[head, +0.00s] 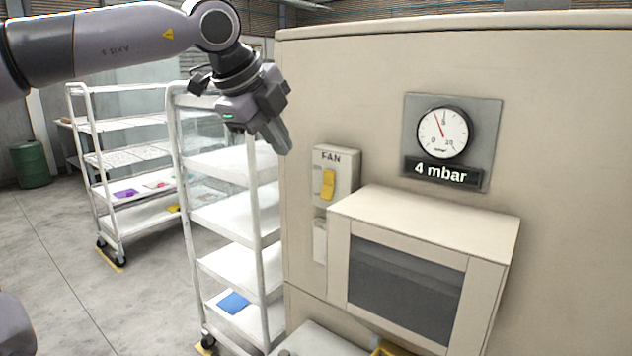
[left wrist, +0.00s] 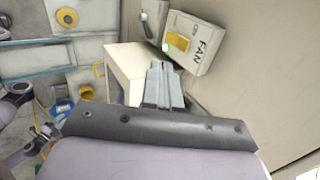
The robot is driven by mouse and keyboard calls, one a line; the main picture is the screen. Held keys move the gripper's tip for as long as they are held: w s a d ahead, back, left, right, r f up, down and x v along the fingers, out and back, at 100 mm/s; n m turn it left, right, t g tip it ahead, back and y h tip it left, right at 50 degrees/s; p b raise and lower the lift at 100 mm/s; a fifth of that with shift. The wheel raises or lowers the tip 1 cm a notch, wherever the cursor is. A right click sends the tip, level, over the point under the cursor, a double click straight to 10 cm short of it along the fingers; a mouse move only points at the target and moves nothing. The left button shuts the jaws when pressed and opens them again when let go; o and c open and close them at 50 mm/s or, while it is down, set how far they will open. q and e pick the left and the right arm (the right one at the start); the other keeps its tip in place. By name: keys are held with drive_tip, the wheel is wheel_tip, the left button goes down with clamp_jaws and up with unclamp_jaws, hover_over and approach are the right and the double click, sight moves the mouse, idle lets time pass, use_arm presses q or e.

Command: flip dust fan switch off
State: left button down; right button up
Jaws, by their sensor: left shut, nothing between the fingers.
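The fan switch box (head: 336,176) is a beige box marked FAN on the left part of the big beige cabinet's front. Its yellow rocker switch (head: 328,184) sits below the lettering; which way it is tipped I cannot tell for sure. In the left wrist view the yellow switch (left wrist: 179,41) and the FAN lettering show beyond the fingers. My left gripper (head: 282,144) is shut and empty, above and to the left of the box, apart from it in the head view. It also shows in the left wrist view (left wrist: 161,66).
A gauge (head: 443,132) with a "4 mbar" plate is on the cabinet (head: 370,60). A boxy housing with a dark window (head: 405,290) juts out below the switch. White shelf carts (head: 225,165) stand at left. A green drum (head: 29,165) is farther back.

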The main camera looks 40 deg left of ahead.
use_arm(q)
drive_tip(key=p, duration=0.2)
approach(322, 193)
wheel_tip(322, 193, down, 4)
drive_tip(key=shift+w+a+f+p, duration=0.1)
drive_tip(key=shift+w+f+p, duration=0.2)
drive_tip(key=shift+w, duration=0.6)
drive_tip(key=shift+w+a+f+p, duration=0.1)
drive_tip(key=shift+w+f+p, duration=0.15)
drive_tip(key=shift+w, duration=0.6)
use_arm(e)
drive_tip(key=shift+r, duration=1.6)
drive_tip(key=shift+f, duration=0.1)
